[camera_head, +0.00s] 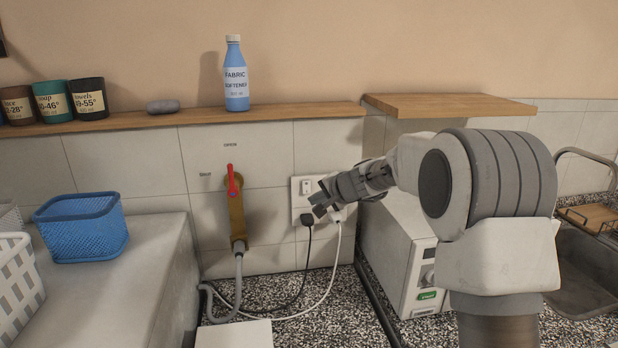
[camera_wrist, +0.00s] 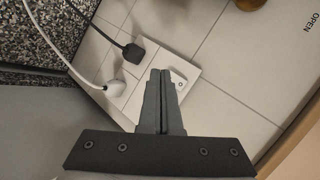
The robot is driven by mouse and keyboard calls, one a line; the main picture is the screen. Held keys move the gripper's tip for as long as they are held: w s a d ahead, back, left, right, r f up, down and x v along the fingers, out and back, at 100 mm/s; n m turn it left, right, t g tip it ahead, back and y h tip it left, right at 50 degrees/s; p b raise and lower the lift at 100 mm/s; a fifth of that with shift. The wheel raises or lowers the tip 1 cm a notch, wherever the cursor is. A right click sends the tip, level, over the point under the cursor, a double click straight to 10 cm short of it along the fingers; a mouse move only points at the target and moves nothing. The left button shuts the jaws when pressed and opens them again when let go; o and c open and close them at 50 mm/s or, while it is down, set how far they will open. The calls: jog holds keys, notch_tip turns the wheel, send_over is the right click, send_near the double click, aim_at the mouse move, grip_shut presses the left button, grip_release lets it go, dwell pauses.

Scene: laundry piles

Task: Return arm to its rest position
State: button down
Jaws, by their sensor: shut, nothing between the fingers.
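My gripper (camera_head: 318,201) is stretched out toward the tiled wall, in front of the wall socket plate (camera_head: 299,188). In the wrist view my gripper (camera_wrist: 161,74) has its two dark fingers together with nothing between them. The socket plate also shows in the wrist view (camera_wrist: 130,103), partly behind the fingers. A black plug (camera_wrist: 133,51) and a white plug (camera_wrist: 115,88) sit in the plate. I cannot tell whether the fingertips touch the plate. My arm (camera_head: 490,180) reaches in from the right side of the head view.
A brass valve (camera_head: 236,212) with a red handle (camera_head: 232,181) is left of the gripper. A wooden shelf (camera_head: 190,118) holds a fabric softener bottle (camera_head: 236,80) and several cups. A white appliance (camera_head: 405,262) stands below the arm. A blue basket (camera_head: 82,228) is at left, a sink (camera_head: 585,272) at right.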

jog(key=s+d+r+n+g+h, duration=0.1)
jog(key=s+d+r+n, duration=0.2)
jog(key=s, duration=0.8)
jog(key=s+r+n+g, duration=0.1)
jog(key=s+r+n, duration=0.1)
jog(key=s+r, duration=0.6)
jog(key=s+d+f+n+h, duration=0.1)
jog(key=s+d+f, duration=0.1)
jog(key=s, duration=0.6)
jog(key=s+d+f+n+g+h, duration=0.1)
jog(key=s+d+f+h, duration=0.1)
jog(key=s+d, duration=0.3)
jog(key=s+d+f+n+h, duration=0.1)
jog(key=s+d+f+h, duration=0.1)
jog(key=s, duration=1.1)
jog(key=shift+s+d+f+g, duration=0.15)
jog(key=shift+d+f+g, duration=0.15)
jog(key=shift+d+f, duration=0.45)
